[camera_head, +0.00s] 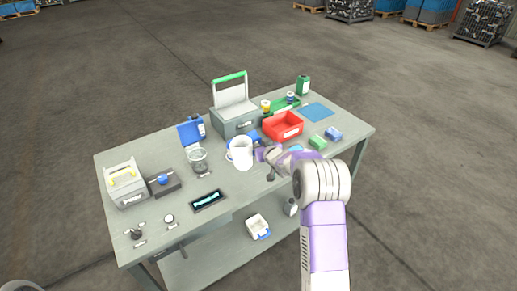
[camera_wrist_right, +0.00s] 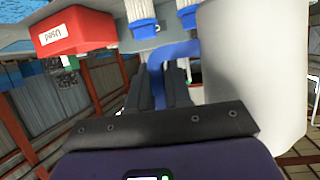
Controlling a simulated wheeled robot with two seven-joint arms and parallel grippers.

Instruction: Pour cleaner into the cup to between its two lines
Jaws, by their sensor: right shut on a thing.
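A white jug (camera_head: 241,153) stands about upright at the middle of the bench; I cannot tell whether it touches the top. A see-through grey cup (camera_head: 197,160) is just left of it, apart from it. Its lines and its contents are too small to make out. My right gripper (camera_head: 262,154) is at the jug's right side. In the right wrist view the jug's white wall (camera_wrist_right: 255,70) fills the right, and the fingers (camera_wrist_right: 165,85) are shut on a blue handle (camera_wrist_right: 178,50) beside it. My left gripper is not in view.
A red bin (camera_head: 283,126) and a grey toolbox (camera_head: 237,122) stand behind. A dark display (camera_head: 208,200) lies in front of the cup. A white caddy (camera_head: 126,187) and a dark box with a blue knob (camera_head: 163,183) are at left. Sponges (camera_head: 318,142) lie at right.

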